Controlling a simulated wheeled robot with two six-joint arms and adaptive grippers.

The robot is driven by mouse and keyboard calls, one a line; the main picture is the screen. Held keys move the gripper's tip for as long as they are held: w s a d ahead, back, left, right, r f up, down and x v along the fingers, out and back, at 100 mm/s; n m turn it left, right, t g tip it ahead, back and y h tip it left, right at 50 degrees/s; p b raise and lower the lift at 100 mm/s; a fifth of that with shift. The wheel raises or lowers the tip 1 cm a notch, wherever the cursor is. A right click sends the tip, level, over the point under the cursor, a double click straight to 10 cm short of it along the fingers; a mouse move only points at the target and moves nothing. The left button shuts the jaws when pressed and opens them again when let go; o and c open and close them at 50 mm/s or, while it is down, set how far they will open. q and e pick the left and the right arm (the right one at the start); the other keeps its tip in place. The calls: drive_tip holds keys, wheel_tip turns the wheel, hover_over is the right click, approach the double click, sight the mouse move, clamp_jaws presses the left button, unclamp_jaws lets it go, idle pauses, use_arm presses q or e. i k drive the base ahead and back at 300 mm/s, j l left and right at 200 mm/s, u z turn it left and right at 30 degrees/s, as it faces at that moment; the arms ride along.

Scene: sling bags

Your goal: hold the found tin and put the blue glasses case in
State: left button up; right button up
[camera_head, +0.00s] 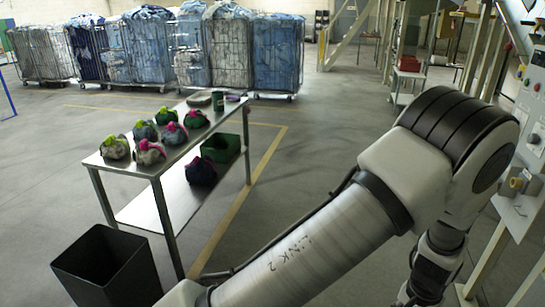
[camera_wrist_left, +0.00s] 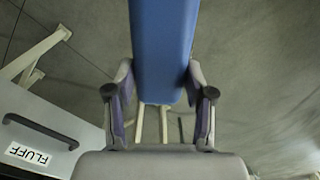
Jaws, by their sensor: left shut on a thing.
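The blue glasses case (camera_wrist_left: 163,45) is a long flat blue piece at the top middle of the left wrist view. My left gripper (camera_wrist_left: 159,78) is shut on it, with one finger at each side of its near end. The case's far end is cut off by the frame's top edge. In the head view, a small dark green cylinder (camera_head: 218,101) stands at the far end of the metal table; I cannot tell whether it is the found tin. Neither gripper shows in the head view, and my right gripper is not seen.
The metal table (camera_head: 113,169) carries several bundled bags (camera_head: 150,152). A green crate (camera_head: 221,148) and another bag are on its lower shelf. A black bin (camera_head: 107,268) stands in front. A white unit labelled FLUFF (camera_wrist_left: 45,130) is at left in the wrist view.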

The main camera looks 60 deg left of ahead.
sight(219, 110)
drive_tip(key=u, duration=2.3)
drive_tip(key=i+l+z, duration=0.15)
drive_tip(key=i, duration=0.75)
drive_tip(key=i+z, duration=0.2)
drive_tip(key=i, duration=0.75)
drive_tip(key=i+j+z, duration=0.15)
drive_tip(key=i, duration=0.75)
drive_tip(key=i+u, duration=0.45)
drive_tip(key=i, duration=1.65)
